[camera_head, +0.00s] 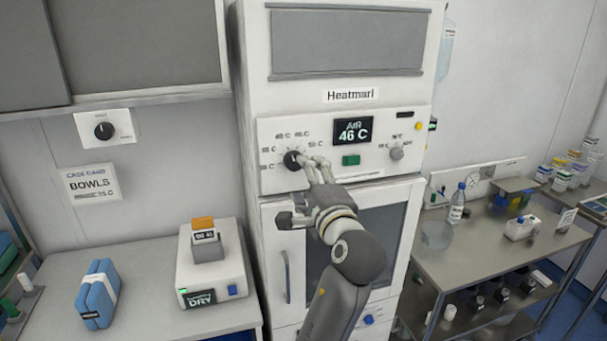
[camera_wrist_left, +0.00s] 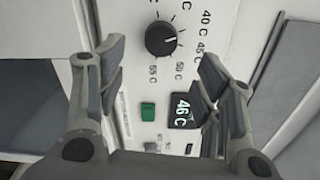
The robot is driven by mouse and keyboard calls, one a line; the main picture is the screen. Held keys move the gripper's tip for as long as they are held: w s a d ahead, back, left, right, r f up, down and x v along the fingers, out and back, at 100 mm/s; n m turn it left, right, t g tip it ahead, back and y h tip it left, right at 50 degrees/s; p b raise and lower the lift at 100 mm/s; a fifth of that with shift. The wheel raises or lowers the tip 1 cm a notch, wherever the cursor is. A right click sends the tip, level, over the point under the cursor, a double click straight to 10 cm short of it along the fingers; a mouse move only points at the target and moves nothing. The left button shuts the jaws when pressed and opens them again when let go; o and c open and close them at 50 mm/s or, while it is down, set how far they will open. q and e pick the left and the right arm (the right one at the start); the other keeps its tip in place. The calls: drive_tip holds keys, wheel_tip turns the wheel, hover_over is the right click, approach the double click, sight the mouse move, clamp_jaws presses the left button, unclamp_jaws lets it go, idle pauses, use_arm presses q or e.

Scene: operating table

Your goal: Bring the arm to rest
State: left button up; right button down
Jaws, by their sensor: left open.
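My left gripper (camera_head: 297,192) is in front of the control panel of the white warming cabinet (camera_head: 258,70), with its arm coming up from the bottom of the head view. Its fingers are spread with nothing between them, and it shows open in the left wrist view (camera_wrist_left: 160,72). The black temperature knob (camera_head: 292,160) is close to the upper finger in the head view; I cannot tell whether they touch. In the wrist view the knob (camera_wrist_left: 160,38) lies beyond the gap between the fingertips. The cabinet display (camera_head: 353,129) reads 46 C. My right gripper is not in view.
A green button (camera_head: 351,160) and a grey knob (camera_head: 397,153) are on the same panel. At left, a counter (camera_head: 140,265) holds a blue pack (camera_head: 98,293) and a white device (camera_head: 212,265) labelled DRY. At right, a metal cart (camera_head: 480,258) carries a bottle (camera_head: 456,204).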

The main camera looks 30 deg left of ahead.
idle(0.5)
